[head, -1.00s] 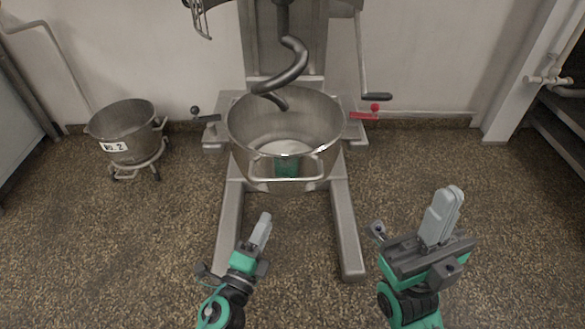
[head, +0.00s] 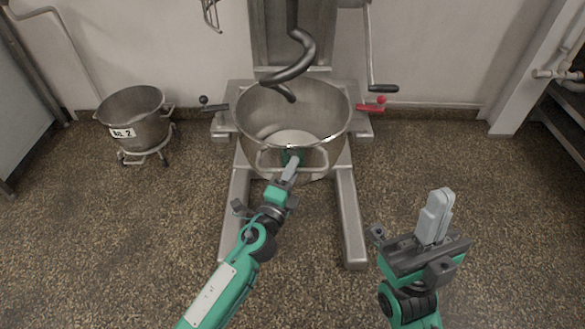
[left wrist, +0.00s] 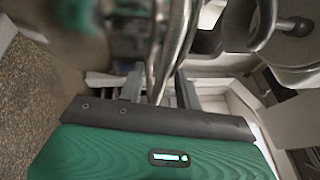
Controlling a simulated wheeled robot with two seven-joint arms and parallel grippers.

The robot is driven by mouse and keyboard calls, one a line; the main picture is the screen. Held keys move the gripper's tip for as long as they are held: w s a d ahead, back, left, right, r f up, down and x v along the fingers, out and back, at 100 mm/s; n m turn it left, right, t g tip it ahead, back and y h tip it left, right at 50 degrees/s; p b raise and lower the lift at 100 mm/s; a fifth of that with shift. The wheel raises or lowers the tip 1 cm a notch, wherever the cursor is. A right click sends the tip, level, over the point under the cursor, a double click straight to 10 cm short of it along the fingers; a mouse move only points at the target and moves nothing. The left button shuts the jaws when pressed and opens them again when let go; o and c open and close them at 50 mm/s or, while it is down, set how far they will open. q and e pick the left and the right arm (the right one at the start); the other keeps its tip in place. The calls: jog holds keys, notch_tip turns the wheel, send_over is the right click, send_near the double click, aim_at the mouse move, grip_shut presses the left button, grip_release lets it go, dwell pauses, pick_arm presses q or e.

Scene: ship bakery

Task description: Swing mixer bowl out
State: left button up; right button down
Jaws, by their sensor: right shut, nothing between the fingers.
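The steel mixer bowl (head: 340,140) sits in the mixer frame under the spiral dough hook (head: 300,62). Its front wire handle (head: 262,162) faces me. My left gripper (head: 290,170) reaches up to the middle of this handle. In the left wrist view, the fingers of my left gripper (left wrist: 158,88) stand apart, with a shiny metal bar between them; contact cannot be told. A black-knobbed lever (head: 213,106) is left of the bowl and a red-knobbed lever (head: 372,105) is right of it. My right gripper (head: 436,214) is shut and empty at the lower right.
A second bowl marked No. 2 (head: 146,130) stands on a wheeled dolly (head: 147,157) at the left. The mixer's legs (head: 351,220) extend forward along the floor. A crank handle (head: 384,88) hangs at the right of the column.

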pick_arm(q)
jog(key=shift+w+d, duration=0.15)
jog(key=shift+w, duration=0.15)
grip_shut()
jog(key=shift+s, duration=0.1)
